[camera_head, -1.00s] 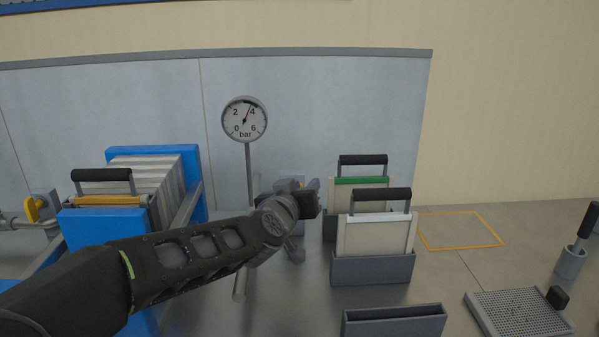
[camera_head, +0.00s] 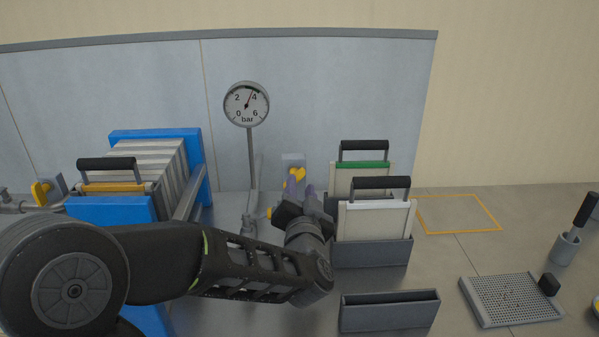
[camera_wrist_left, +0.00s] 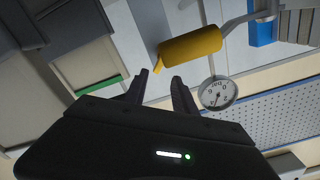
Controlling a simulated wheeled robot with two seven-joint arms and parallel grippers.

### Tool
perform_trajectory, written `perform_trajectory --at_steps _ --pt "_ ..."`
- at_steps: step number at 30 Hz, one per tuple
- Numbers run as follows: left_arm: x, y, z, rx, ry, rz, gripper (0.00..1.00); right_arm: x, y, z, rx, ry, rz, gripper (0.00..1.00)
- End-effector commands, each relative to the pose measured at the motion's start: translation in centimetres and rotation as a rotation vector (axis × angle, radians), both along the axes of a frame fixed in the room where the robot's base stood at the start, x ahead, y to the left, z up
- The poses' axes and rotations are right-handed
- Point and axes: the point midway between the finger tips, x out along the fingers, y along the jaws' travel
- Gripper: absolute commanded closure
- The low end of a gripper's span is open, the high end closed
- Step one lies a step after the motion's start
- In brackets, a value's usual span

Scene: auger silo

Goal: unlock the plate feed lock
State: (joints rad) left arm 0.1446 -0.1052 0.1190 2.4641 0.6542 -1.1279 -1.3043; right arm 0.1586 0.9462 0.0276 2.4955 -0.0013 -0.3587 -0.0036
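A yellow part (camera_head: 297,175) sits on a grey upright block (camera_head: 292,160) just behind my left gripper; I take this to be the plate feed lock, but no label shows. My left gripper (camera_head: 306,196) is in front of it and hides its lower part. In the left wrist view, a yellow cylindrical handle (camera_wrist_left: 190,47) lies just beyond the fingertips, apart from them. The left gripper (camera_wrist_left: 164,84) also shows there, its two fingers spread with nothing between them. My right gripper is out of view.
Plate holders (camera_head: 372,252) with black-handled plates stand close right of my gripper. An empty slot holder (camera_head: 390,312) is in front. A pressure gauge (camera_head: 246,104) stands behind. A blue-framed plate stack (camera_head: 155,135) is left. A perforated tray (camera_head: 510,298) lies at right.

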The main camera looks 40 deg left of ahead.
Motion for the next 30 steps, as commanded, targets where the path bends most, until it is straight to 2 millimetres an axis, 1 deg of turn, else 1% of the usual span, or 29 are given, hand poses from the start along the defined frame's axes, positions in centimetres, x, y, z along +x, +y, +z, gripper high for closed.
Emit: perform_trajectory --at_steps 5,12,15,18,25,30 --pt "1.7 1.5 -0.1 0.000 0.002 0.003 0.67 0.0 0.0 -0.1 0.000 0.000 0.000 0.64" --pt "4.7 3.6 -0.1 -0.002 0.001 0.001 0.67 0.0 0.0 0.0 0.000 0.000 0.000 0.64" --pt "5.4 4.2 -0.1 -0.001 0.000 0.001 0.67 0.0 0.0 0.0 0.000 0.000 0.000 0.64" --pt "5.7 4.4 0.0 -0.002 0.000 0.000 0.67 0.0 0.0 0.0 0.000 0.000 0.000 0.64" --pt "5.7 4.4 0.0 -0.001 0.000 -0.001 0.67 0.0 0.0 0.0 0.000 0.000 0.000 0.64" --pt "5.7 4.4 0.0 -0.001 0.000 -0.001 0.81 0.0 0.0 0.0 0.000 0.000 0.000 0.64"
